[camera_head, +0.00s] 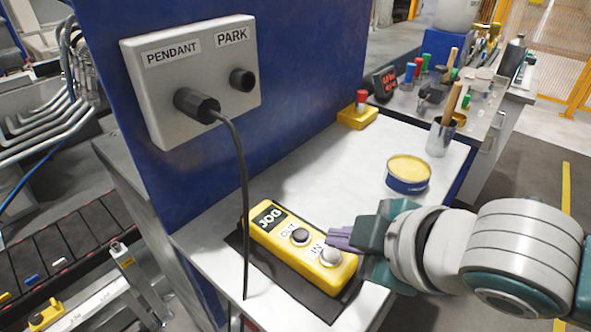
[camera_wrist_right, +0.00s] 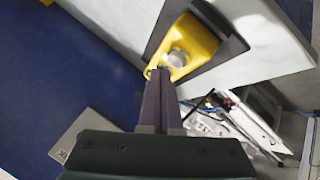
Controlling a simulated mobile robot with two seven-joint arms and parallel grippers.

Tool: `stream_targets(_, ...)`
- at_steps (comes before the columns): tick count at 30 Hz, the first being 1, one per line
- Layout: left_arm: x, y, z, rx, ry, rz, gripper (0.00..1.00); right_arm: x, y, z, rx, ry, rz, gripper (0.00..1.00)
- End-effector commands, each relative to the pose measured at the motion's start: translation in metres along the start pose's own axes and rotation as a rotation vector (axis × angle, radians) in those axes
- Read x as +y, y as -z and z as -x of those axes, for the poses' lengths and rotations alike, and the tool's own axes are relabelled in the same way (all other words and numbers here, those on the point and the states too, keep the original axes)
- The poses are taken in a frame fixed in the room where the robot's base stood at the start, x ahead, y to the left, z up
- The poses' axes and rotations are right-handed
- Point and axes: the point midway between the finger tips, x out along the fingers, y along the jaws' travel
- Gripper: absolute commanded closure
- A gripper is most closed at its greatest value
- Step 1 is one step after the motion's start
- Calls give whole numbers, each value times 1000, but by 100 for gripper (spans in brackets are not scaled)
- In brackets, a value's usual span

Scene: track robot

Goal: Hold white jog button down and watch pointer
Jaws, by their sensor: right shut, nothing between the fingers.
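The yellow jog pendant (camera_head: 300,250) lies on a dark mat on the bench, with a black JOG label, a dark button (camera_head: 300,236) and a white button (camera_head: 330,256) marked IN. My right gripper (camera_head: 338,238) is shut and empty, its purple fingertips just beside and above the white button. In the right wrist view the shut fingers (camera_wrist_right: 158,75) point at the pendant's end, with the white button (camera_wrist_right: 178,58) just past the tips. I cannot tell whether they touch the button. I can make out no pointer. My left gripper is not in view.
A black cable runs from the plug (camera_head: 197,105) in the PENDANT socket of the grey box (camera_head: 165,80) down past the pendant. A yellow-lidded tin (camera_head: 407,172), a metal cup (camera_head: 440,138) and a red-topped yellow switch box (camera_head: 357,114) stand behind. The bench middle is clear.

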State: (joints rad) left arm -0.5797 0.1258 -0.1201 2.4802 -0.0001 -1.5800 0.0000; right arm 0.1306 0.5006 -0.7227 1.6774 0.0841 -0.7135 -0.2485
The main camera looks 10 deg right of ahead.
Motion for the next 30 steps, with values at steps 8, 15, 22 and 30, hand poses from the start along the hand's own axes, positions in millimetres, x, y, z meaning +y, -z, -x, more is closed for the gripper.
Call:
stream_targets(8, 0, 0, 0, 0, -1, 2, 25, 0, 0, 0, 0, 0, 0, 100)
stream_targets(15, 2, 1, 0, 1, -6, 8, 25, 0, 0, 0, 0, 0, 0, 100)
stream_targets(22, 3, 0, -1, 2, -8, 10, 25, -1, -1, -1, 0, 0, 0, 100)
stream_targets(30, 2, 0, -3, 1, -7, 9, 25, -5, -4, -6, 0, 0, 0, 100)
